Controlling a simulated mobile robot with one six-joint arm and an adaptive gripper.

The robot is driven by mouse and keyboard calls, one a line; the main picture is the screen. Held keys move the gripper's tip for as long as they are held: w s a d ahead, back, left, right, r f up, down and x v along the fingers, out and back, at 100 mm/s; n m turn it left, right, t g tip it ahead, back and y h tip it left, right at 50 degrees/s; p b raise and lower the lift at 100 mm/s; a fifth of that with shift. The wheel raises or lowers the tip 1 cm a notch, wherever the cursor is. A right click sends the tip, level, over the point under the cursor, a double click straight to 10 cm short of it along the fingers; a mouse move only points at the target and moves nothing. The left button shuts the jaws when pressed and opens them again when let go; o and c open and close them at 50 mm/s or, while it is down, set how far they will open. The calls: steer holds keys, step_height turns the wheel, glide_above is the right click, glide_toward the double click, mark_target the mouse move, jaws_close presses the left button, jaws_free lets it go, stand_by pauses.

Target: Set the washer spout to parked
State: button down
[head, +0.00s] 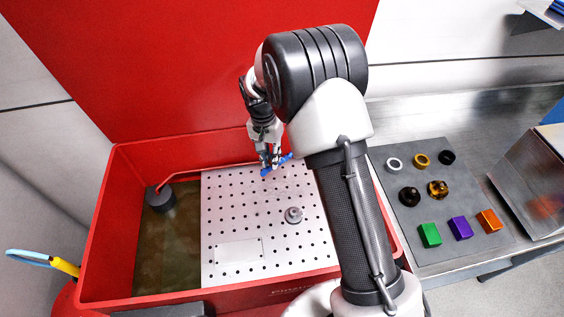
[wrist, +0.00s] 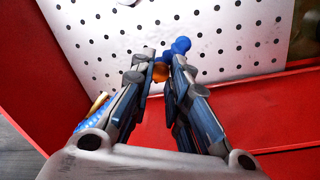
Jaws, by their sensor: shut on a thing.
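The washer is a red basin (head: 92,250) with a white perforated shelf (head: 225,215) inside. A thin reddish pipe runs along its back wall from a dark cylinder (head: 160,198) toward my gripper. My gripper (head: 270,158) is above the shelf's back edge, shut on the blue spout (head: 277,167). In the wrist view the fingertips (wrist: 159,62) close around the spout, and its rounded blue end (wrist: 181,45) shows past the right fingertip. An orange piece (wrist: 160,73) shows between the fingers. The spout's joint with the pipe is hard to make out.
A small grey round part (head: 293,215) lies on the shelf. A blue and yellow brush (head: 45,262) is at the left rim. At right, a grey mat (head: 440,255) holds rings, round parts and coloured blocks. The red lid (head: 180,60) stands behind the basin.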

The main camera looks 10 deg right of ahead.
steer(key=shift+w+a+m+p, duration=0.2)
steer(key=shift+w+a+m, duration=0.2)
steer(key=shift+w, duration=0.4)
steer(key=shift+w+a+m+p, duration=0.15)
steer(key=shift+w+a+m, duration=0.2)
steer(key=shift+w, duration=0.4)
steer(key=c, duration=1.5)
jaws_free()
steer(key=shift+d, duration=0.1)
steer(key=shift+w+a+r, duration=0.1)
steer(key=shift+a+r, duration=0.05)
steer(key=shift+r, duration=1.85)
steer(key=shift+w+a+r, duration=0.15)
steer(key=shift+r, duration=1.85)
steer(key=shift+w+a+r, duration=0.1)
steer(key=shift+a+r, duration=0.05)
steer(key=shift+r, duration=1.85)
